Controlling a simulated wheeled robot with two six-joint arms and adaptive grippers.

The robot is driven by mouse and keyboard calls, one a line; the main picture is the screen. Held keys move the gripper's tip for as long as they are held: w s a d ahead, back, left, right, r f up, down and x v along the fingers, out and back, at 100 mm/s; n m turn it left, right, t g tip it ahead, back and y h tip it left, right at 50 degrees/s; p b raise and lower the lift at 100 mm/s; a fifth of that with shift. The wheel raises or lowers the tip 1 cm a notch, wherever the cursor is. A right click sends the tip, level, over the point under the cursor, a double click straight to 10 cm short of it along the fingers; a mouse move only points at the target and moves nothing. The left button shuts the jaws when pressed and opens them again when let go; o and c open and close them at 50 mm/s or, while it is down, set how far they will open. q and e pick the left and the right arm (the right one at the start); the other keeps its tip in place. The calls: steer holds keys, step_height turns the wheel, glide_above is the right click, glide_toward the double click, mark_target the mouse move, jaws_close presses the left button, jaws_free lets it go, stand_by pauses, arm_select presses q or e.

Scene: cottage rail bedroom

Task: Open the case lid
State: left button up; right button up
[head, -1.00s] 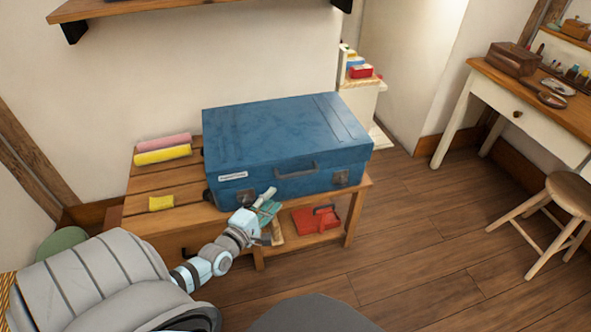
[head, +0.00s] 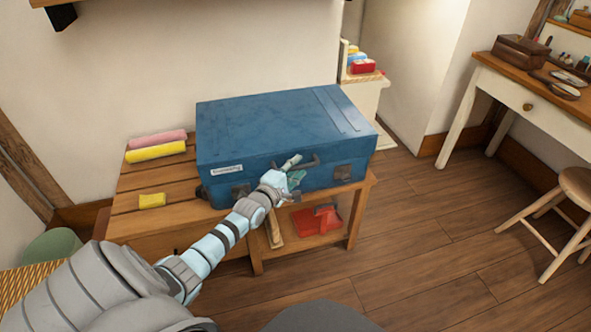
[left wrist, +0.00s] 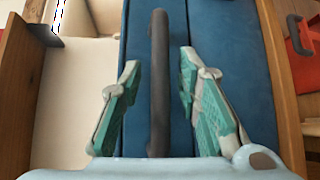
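The blue case (head: 275,135) lies shut on a slatted wooden bench, its front facing me. Its dark handle (head: 308,161) is at the middle of the front, with a metal latch near each front corner, the right one (head: 342,173) in plain view. My left gripper (head: 292,168) is at the front of the case by the left part of the handle. In the left wrist view the handle (left wrist: 158,85) runs between the two green-padded fingers of the open left gripper (left wrist: 158,95), with a gap on both sides. My right gripper is not in view.
On the bench (head: 135,195) are a pink roll (head: 158,138), a yellow roll (head: 156,152) and a yellow block (head: 152,200). A red box (head: 317,218) is on the lower shelf. A dressing table (head: 505,92) and stool (head: 578,185) stand right; floor between is clear.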

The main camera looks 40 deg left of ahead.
arm_select(q)
jaws_close()
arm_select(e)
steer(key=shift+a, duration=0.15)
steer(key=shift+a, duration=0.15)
